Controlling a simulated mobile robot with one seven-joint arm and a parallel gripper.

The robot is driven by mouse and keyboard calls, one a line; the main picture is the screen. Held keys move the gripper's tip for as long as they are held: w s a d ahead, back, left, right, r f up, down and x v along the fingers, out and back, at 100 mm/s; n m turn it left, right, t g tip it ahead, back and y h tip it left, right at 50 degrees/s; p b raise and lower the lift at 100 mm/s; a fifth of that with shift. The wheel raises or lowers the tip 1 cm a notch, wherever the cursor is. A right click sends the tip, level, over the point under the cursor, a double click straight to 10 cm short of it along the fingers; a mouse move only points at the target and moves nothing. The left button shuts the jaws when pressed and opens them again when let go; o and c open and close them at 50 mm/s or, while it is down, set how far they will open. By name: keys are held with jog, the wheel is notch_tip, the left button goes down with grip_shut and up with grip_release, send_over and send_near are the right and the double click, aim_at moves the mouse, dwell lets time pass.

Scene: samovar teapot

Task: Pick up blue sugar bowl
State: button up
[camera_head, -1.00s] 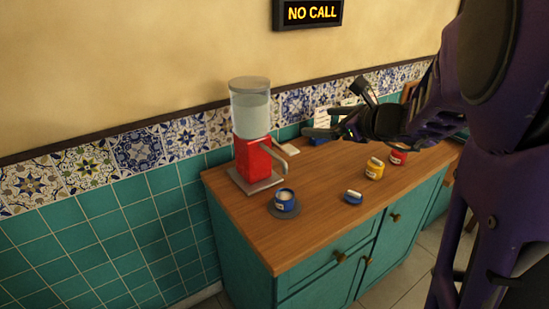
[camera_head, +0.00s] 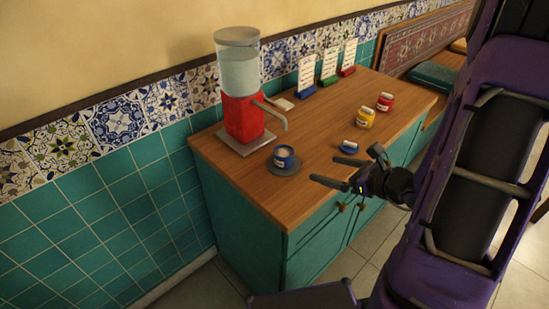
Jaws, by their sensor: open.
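A round blue bowl (camera_head: 285,155) with a white label and pale contents stands upright on a dark round saucer (camera_head: 273,170) near the counter's front left. A smaller, low blue piece (camera_head: 349,147) with a white patch sits to its right; I cannot tell whether it is a lid or a small pot. My gripper (camera_head: 328,170) is open and empty, its two fingers pointing left. In the picture it lies right of the blue bowl and just below the small blue piece, around the counter's front edge, apart from both.
A red dispenser (camera_head: 243,118) with a clear tank and spout stands behind the bowl. Yellow (camera_head: 366,118) and red (camera_head: 385,102) jars sit further right. Cards in blue, green and red stands (camera_head: 328,82) line the back. The wooden counter (camera_head: 318,125) is clear between.

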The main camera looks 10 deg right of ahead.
aim_at(291, 160)
jog(key=b+x, duration=0.1)
jog(key=x, duration=1.1)
jog(key=shift+s+b, duration=0.1)
jog(key=shift+b, duration=0.25)
jog(key=shift+r+b+x, duration=0.15)
jog(key=shift+r+x, duration=0.05)
jog(key=shift+x, duration=1.15)
jog(key=shift+r+b+x, duration=0.15)
jog(key=shift+x, duration=1.25)
jog(key=shift+a, duration=0.15)
jog(key=c, duration=1.5)
grip_shut()
jog(key=shift+r, duration=0.1)
jog(key=shift+r, duration=0.1)
